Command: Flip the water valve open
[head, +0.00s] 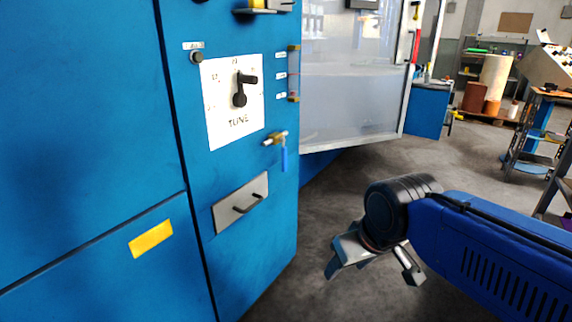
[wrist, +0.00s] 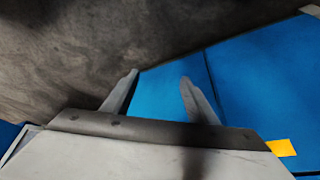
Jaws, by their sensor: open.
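The water valve (head: 275,139) is a small brass fitting on the blue cabinet front, below and right of the TUNE dial. Its blue lever handle (head: 284,160) hangs straight down. My gripper (head: 374,279) is in the head view, in front of and to the right of the cabinet, well below and right of the valve and apart from it. In the wrist view my gripper (wrist: 160,88) has its two fingers spread with nothing between them. The valve does not show in the wrist view.
The blue cabinet (head: 90,130) fills the left. A drawer-like plate with a dark handle (head: 248,203) sits below the valve. A TUNE dial (head: 240,92) and sight tube (head: 294,74) are above. A glazed door (head: 350,90) stands behind. Grey floor (head: 330,200) is clear.

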